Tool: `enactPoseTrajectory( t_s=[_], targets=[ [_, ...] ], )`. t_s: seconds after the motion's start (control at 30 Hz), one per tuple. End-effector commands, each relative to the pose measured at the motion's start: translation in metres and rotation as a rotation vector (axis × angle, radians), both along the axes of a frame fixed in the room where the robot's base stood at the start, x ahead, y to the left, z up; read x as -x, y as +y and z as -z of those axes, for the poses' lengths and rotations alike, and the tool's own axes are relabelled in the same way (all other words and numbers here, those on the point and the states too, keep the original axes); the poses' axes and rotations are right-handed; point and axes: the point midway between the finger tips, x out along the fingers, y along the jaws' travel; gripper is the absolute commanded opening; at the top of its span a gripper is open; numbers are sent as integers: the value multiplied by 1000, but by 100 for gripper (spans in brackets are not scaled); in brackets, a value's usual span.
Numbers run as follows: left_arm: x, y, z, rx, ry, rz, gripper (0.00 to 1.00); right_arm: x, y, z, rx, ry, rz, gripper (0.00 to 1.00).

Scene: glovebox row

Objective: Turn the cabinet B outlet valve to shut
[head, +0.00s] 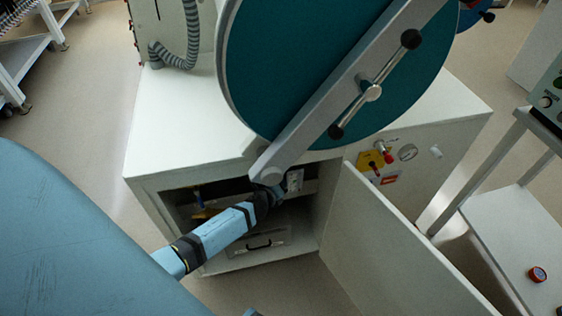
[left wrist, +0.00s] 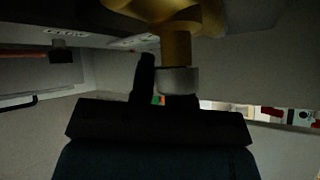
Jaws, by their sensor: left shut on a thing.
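The cabinet (head: 215,265) under the glovebox stands open, and my left arm reaches into it. My left gripper (head: 274,192) is deep inside, partly in shadow. In the left wrist view a brass valve body (left wrist: 175,45) hangs at the top, with a grey collar (left wrist: 179,80) below it. My left gripper's dark finger (left wrist: 145,78) stands beside the collar; the gripper is shut on the valve, though the exact contact is dark and partly hidden. The valve's handle position cannot be made out. My right gripper is not in view.
The open cabinet door (head: 400,245) stands right of the opening. A large round teal hatch (head: 290,60) with a grey bar hangs above. A white cart (head: 515,230) stands right.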

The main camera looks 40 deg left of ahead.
Motion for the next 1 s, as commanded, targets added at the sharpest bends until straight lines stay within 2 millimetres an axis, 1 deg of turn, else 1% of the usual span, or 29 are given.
enactPoseTrajectory(
  t_s=[0.03,0.2,0.3,0.5,0.7,1.0],
  targets=[
    [0,3,-13,-32,33,0,0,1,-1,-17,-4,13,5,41],
    [4,8,-7,-137,156,-1,0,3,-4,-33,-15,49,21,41],
    [8,11,-4,-199,228,-1,0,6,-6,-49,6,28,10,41],
    [15,16,3,-315,365,-2,0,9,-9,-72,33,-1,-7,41],
    [21,22,8,-411,478,-3,0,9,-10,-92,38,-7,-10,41],
    [27,27,13,-501,584,-4,0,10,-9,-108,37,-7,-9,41]
  ],
)
